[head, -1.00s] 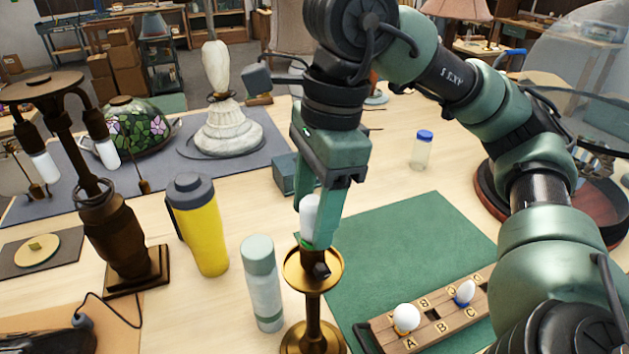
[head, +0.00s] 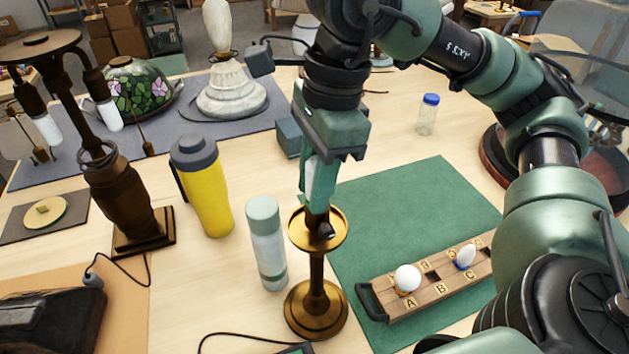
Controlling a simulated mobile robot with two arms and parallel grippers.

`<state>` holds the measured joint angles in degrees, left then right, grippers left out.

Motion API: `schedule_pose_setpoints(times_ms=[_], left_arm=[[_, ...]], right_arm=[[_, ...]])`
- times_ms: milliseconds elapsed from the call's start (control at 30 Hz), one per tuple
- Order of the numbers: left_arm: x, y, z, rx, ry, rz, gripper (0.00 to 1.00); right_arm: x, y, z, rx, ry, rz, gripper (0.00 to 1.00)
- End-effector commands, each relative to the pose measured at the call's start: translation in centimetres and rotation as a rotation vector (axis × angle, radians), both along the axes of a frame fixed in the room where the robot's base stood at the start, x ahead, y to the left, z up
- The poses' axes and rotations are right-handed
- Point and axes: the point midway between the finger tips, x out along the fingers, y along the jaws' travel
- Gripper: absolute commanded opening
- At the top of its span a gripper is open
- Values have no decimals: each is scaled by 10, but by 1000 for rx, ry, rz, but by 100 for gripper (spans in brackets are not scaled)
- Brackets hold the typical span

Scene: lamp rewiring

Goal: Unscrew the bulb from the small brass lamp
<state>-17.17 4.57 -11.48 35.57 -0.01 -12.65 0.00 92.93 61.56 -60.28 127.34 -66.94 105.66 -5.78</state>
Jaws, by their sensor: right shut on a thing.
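The small brass lamp (head: 317,272) stands upright at the front centre in the head view, with a round base, a thin stem and a dish near its top. A white bulb (head: 309,182) sits above its dark socket (head: 320,219), mostly hidden by the fingers. My right gripper (head: 318,188) points down over the lamp and is shut on the bulb. Whether the bulb is still threaded in the socket cannot be seen. My left gripper is not in view.
A wooden rack (head: 434,283) with a round white bulb (head: 407,278) and a smaller bulb (head: 466,255) lies on the green mat (head: 420,215). A pale bottle (head: 266,242) stands close left of the lamp, and a yellow tumbler (head: 207,192) farther left. A capped jar (head: 428,115) stands behind the mat.

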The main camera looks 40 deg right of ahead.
Motion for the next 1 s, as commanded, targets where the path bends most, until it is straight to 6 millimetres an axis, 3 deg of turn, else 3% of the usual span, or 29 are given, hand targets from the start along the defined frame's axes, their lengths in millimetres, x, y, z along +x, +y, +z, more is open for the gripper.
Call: schedule_pose_setpoints(times_ms=[267, 400, 833, 1000], left_arm=[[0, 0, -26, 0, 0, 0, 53], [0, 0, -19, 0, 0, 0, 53], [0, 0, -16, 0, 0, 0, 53], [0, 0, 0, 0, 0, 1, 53]], right_arm=[[-1, 1, -4, 4, 0, 427, 0], [-2, 0, 4, 2, 0, 627, 0], [-3, 0, 2, 2, -1, 713, 0], [-4, -1, 6, 2, 1, 942, 0]])
